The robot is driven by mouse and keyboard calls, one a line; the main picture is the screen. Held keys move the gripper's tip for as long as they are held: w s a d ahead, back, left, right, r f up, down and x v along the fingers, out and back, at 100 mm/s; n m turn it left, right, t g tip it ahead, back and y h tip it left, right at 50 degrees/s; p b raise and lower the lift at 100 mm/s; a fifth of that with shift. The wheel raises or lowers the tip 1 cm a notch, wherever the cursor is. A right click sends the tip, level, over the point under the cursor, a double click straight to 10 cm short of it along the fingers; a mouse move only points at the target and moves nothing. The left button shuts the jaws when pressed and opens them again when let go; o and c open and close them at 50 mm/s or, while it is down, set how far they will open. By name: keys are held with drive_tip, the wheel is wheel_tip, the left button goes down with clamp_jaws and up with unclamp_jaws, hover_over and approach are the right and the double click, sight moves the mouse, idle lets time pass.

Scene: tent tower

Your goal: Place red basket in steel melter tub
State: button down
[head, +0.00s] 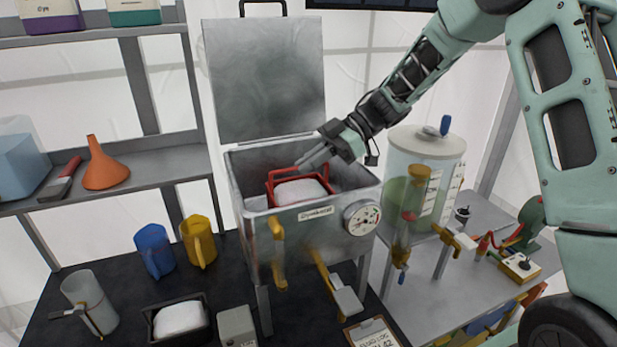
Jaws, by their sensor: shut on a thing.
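The steel melter tub (262,226) stands in the middle of the head view on legs, with its lid (265,80) raised upright behind it. The red basket (271,188) is inside the tub's opening and holds a white block (302,192). My gripper (306,166) reaches in from the upper right and is shut on the red basket at its upper edge or handle. The basket looks roughly level. Its underside is hidden, so I cannot tell whether it touches the tub floor.
A clear tank (425,160) stands right of the tub. Blue (153,250) and yellow (198,241) jugs, a clear jug (90,303) and a black tray (178,322) with a white block are at left. An orange funnel (104,166) sits on the shelf.

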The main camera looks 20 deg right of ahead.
sight(292, 191)
drive_tip(key=shift+f+p, duration=0.55)
drive_tip(key=shift+f, duration=1.35)
drive_tip(key=c, duration=1.5)
unclamp_jaws()
drive_tip(key=shift+f, duration=0.15)
drive_tip(key=shift+c, duration=0.2)
drive_tip(key=b+v, duration=0.4)
drive_tip(key=v, duration=0.8)
drive_tip(key=shift+b, duration=0.3)
drive_tip(key=shift+s, duration=0.1)
